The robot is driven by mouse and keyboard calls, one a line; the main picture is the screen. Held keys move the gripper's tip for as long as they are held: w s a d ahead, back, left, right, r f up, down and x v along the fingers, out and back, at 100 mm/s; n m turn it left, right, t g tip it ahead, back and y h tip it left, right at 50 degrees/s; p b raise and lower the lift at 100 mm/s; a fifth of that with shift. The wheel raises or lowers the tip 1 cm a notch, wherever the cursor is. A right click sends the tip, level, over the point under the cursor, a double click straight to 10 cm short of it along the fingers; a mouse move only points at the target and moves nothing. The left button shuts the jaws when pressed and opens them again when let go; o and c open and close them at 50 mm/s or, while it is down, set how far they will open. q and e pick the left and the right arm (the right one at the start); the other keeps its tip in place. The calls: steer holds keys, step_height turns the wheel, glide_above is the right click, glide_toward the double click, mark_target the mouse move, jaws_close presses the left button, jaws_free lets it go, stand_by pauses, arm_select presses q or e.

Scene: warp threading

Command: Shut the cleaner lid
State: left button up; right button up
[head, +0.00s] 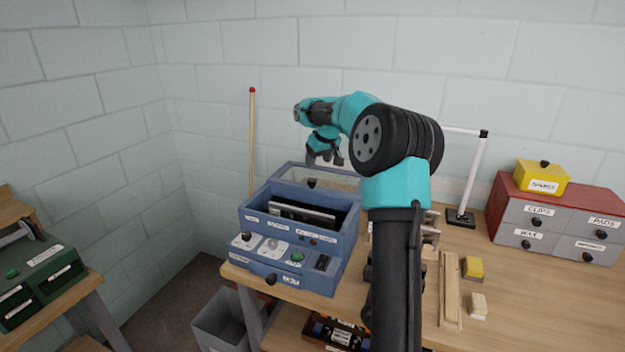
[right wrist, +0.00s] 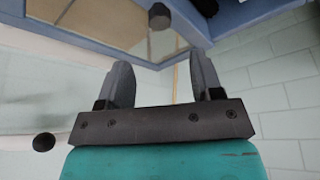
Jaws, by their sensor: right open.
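The cleaner (head: 288,284) is a blue box near the left end of the wooden table, with labels, knobs and a green button on its front. Its lid (head: 340,182), a blue frame with a clear pane, stands raised at the back, so the cleaner is open. A flat dark and grey piece (head: 300,213) sits inside. A dark knob (head: 312,182) is on the lid's edge. My right gripper (head: 325,160) is open and empty beside the lid. In the right wrist view the lid's knob (right wrist: 160,16) shows just beyond the open fingers (right wrist: 163,85). My left gripper is not in view.
A red-topped drawer cabinet (head: 555,235) with a yellow box (head: 541,178) stands at the right. Wood strips (head: 449,290) and small blocks lie on the table. A grey bin (head: 222,320) is below, and a green machine (head: 40,275) stands at the left.

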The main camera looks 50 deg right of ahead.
mark_target(312, 180)
steer(key=x, duration=0.9)
steer(key=shift+f, duration=0.3)
steer(key=shift+c, duration=0.3)
jaws_close()
